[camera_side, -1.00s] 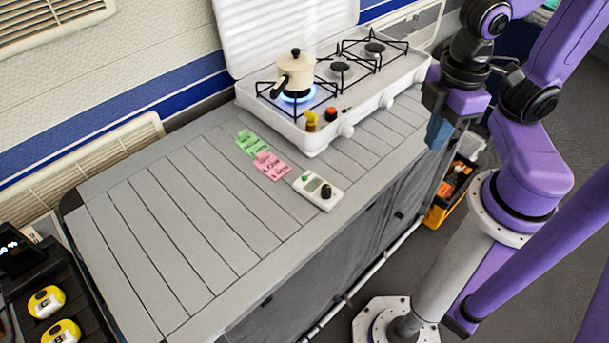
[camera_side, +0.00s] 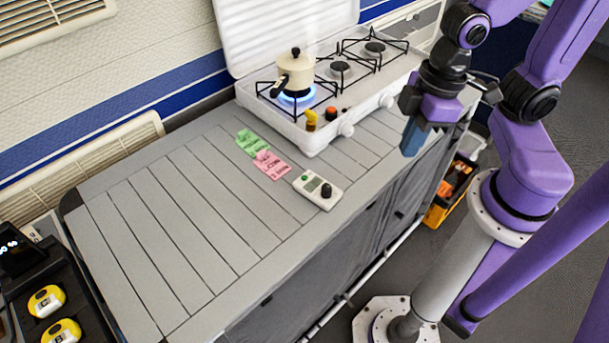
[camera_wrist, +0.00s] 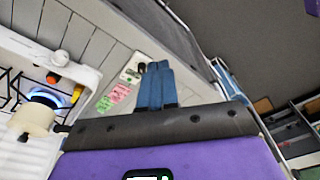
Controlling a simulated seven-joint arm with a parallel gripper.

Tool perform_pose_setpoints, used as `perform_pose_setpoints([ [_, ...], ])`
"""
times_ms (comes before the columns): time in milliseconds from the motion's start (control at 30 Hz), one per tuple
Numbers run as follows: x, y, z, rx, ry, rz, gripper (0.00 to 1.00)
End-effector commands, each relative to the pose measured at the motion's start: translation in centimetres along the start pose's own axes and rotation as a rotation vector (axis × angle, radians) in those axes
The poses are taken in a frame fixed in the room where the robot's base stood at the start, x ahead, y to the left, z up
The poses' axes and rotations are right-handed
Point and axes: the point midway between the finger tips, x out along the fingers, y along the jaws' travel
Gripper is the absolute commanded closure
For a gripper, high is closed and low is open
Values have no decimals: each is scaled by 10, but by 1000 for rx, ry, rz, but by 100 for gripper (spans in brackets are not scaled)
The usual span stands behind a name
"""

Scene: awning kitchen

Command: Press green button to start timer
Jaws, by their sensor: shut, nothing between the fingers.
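The timer (camera_side: 318,190) is a small white box with a grey display and a black knob, lying on the slatted table (camera_side: 180,235) near its front edge. A small green button (camera_side: 306,178) shows at its left end. My gripper (camera_side: 411,140) has blue fingers pointing down, to the right of the timer and apart from it, by the table's front edge. In the wrist view the blue fingers (camera_wrist: 156,84) are together and empty. The timer (camera_wrist: 133,67) shows there just left of the fingertips, partly hidden by them.
A white gas stove (camera_side: 320,130) stands at the back right, with a cream pot (camera_side: 295,72) over a lit blue flame. Green (camera_side: 252,142) and pink (camera_side: 271,165) notes lie between stove and timer. The table's left part is clear.

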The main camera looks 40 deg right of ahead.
Motion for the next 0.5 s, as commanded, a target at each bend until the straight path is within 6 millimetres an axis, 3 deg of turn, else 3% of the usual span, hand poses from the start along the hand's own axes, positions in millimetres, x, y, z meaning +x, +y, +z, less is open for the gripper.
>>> perform_pose_setpoints([
  [267, 39, 21, -62, 341, 204, -30, 100],
  [500, 66, 54, -106, 634, 397, -57, 100],
])
